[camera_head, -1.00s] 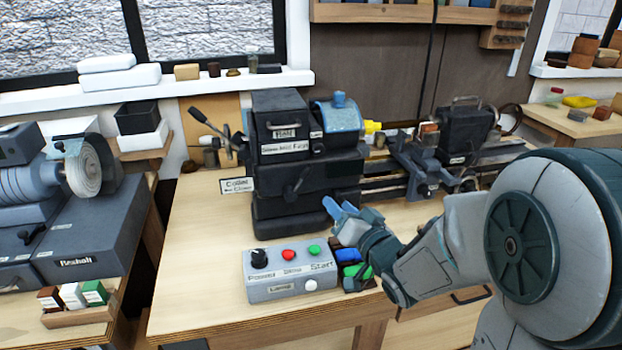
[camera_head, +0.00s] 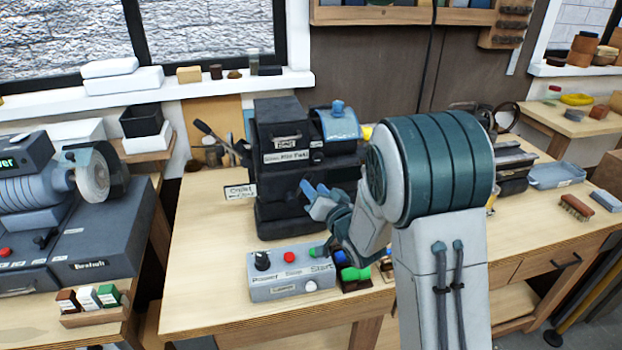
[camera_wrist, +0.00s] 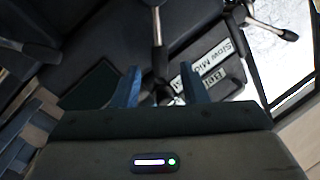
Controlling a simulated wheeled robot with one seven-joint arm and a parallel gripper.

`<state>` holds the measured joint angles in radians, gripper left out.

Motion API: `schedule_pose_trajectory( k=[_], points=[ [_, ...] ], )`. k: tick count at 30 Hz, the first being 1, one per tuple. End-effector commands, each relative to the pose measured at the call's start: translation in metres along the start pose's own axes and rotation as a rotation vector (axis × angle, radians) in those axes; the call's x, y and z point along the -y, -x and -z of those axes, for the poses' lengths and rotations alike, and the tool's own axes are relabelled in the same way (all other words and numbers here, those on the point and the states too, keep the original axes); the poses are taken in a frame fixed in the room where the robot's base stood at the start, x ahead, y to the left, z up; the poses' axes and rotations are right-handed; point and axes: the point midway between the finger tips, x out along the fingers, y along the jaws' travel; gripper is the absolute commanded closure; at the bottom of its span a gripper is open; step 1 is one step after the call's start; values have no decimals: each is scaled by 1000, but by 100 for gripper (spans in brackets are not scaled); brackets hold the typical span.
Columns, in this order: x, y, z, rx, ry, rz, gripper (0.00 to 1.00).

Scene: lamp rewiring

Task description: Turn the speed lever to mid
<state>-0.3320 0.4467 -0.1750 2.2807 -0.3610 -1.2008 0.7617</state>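The speed lever (camera_wrist: 157,28) shows in the wrist view as a metal shaft with a dark lower part, just beyond and between my fingertips. My gripper (camera_wrist: 160,88) is open, with one blue finger on each side of the lever's line. I cannot tell whether either finger touches it. In the head view my gripper (camera_head: 316,190) is in front of the dark lathe headstock (camera_head: 280,215) and hides most of the lever. The Slow Mid Fast label (camera_head: 288,157) is above it, and the label (camera_wrist: 213,62) also shows in the wrist view. The lever's setting cannot be read.
A grey control box (camera_head: 292,290) with a knob and buttons stands below my gripper. The collet lever (camera_head: 212,137) juts out left of the headstock. Small coloured items (camera_head: 356,274) lie beside the box. The bench (camera_head: 205,270) is clear at front left.

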Motion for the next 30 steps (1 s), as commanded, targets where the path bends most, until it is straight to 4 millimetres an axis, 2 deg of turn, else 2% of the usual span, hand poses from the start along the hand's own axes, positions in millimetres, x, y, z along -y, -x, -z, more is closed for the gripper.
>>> schedule_pose_trajectory(
  k=[6,17,18,21,22,30],
  points=[
    [0,-23,0,2,1,0,61],
    [0,-28,0,1,0,0,61],
    [0,-28,0,1,0,-1,66],
    [0,-28,0,1,0,0,94],
    [0,-28,0,1,0,0,100],
    [-4,-26,2,-2,14,-9,100]
  ],
)
